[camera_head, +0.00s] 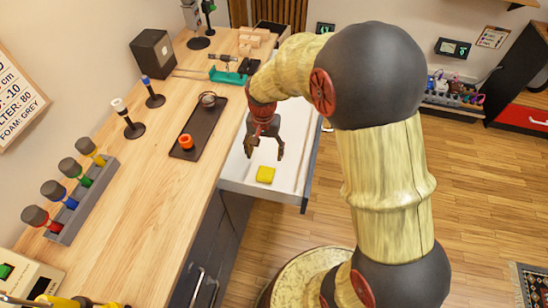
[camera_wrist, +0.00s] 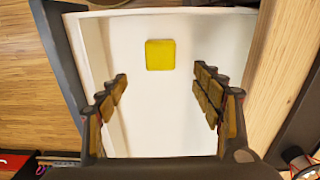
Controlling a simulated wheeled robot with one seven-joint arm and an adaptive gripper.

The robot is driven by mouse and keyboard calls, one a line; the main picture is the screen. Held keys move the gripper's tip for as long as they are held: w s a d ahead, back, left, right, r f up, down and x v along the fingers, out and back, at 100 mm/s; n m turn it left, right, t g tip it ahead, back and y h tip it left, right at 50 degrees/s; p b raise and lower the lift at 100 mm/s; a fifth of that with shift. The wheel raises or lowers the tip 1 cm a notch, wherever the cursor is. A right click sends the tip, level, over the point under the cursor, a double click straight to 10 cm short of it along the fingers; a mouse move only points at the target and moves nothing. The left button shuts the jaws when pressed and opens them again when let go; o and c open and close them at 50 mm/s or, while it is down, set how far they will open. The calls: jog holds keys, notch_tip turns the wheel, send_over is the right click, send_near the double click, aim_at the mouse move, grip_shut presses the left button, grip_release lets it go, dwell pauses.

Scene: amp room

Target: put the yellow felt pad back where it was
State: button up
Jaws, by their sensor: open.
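The yellow felt pad (camera_head: 265,174) is a small flat yellow square lying on the white floor of an open drawer (camera_head: 236,182). In the wrist view the pad (camera_wrist: 160,54) lies flat in the drawer, ahead of the fingertips and roughly between their lines. My gripper (camera_head: 266,153) is over the drawer, behind the pad in the head view, with its fingers spread. In the wrist view my gripper (camera_wrist: 163,80) is open and empty, and nothing touches the pad.
The drawer sticks out from under a wooden worktop (camera_head: 130,205). On it are a dark tray (camera_head: 199,128) with an orange ring piece (camera_head: 186,142), a grey rack (camera_head: 85,205) with coloured-collared items, and a black box (camera_head: 153,53). Wooden blocks (camera_head: 253,38) sit at the far end.

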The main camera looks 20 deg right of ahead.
jog(key=s+r+n+t, duration=0.2)
jog(key=s+r, duration=0.3)
jog(key=r, duration=0.4)
jog(key=s+r+n+t, duration=0.1)
jog(key=s+r+n, duration=0.1)
jog(key=s+r, duration=0.5)
jog(key=s+r+n+t, duration=0.2)
jog(key=s+r+n, duration=0.1)
jog(key=s+r, duration=0.4)
jog(key=s, duration=0.2)
jog(key=shift+s+r+t, duration=0.2)
jog(key=shift+s+t, duration=0.1)
jog(key=shift+s, duration=0.05)
